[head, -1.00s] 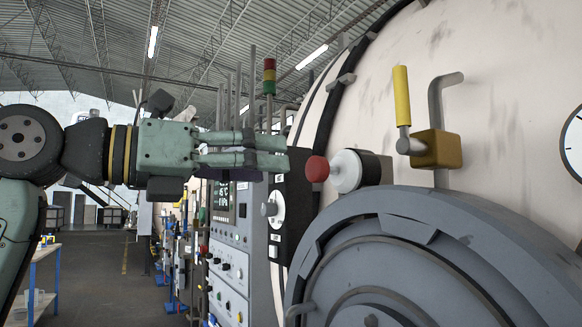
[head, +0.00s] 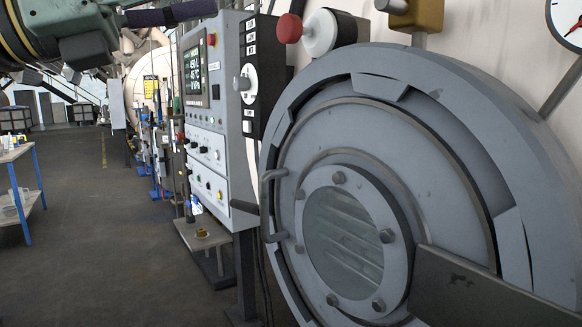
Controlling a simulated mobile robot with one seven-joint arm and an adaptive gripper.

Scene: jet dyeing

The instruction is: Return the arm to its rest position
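My arm's wrist and part of my gripper (head: 172,13) show at the top left edge of the head view. The green wrist housing and a dark finger part are in view, and the rest is cut off by the top edge. I cannot tell whether the fingers are open or shut. The visible part is above and left of the control panel (head: 205,125), apart from the large round machine door (head: 440,150). No object shows in the gripper.
The grey door with its round window (head: 342,240) fills the right side. A red knob (head: 289,28) and a black switch box (head: 250,75) stand beside the panel. A blue-legged table (head: 22,190) is at the left. The floor (head: 95,240) between is clear.

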